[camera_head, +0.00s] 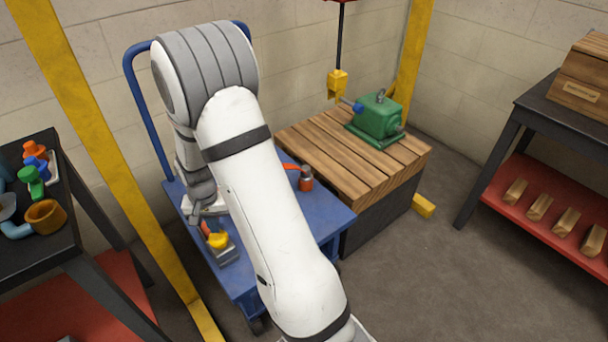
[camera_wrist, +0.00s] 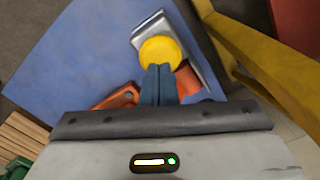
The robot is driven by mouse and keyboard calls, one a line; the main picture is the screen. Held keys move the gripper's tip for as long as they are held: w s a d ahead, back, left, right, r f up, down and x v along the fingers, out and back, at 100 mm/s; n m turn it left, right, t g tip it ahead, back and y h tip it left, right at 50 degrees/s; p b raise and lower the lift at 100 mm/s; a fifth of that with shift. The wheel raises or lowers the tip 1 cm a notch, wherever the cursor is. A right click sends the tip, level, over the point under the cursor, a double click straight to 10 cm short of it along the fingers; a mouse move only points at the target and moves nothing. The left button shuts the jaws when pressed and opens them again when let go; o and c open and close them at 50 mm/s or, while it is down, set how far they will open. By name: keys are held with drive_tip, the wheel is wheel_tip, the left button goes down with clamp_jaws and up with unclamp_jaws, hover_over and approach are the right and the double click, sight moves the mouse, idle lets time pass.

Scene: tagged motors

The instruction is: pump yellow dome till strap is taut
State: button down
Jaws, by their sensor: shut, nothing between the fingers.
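The yellow dome (camera_head: 218,240) sits on a grey metal block on the blue cart. It also shows in the wrist view (camera_wrist: 160,52), just beyond my fingertips. My gripper (camera_wrist: 158,72) is shut and empty, its fingertips at the dome's near edge in the picture. I cannot tell whether they touch it. In the head view my arm hides part of the cart around the dome. A green motor (camera_head: 377,115) stands on a wooden pallet, with a yellow hoist hook (camera_head: 337,84) hanging beside it. I cannot make out a strap.
A red tool (camera_head: 305,180) lies farther along the blue cart (camera_head: 325,212). Yellow posts (camera_head: 95,130) rise beside the cart. Dark tables stand left and right. The floor at front right is clear.

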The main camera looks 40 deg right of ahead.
sight(217, 235)
drive_tip(key=shift+f, duration=0.2)
idle(0.5)
drive_tip(key=shift+f+b, duration=1.15)
drive_tip(key=shift+f, duration=0.4)
drive_tip(key=shift+r+p, duration=1.3)
drive_tip(key=shift+r, duration=0.35)
wheel_tip(217, 235, up, 7)
drive_tip(key=p, duration=0.5)
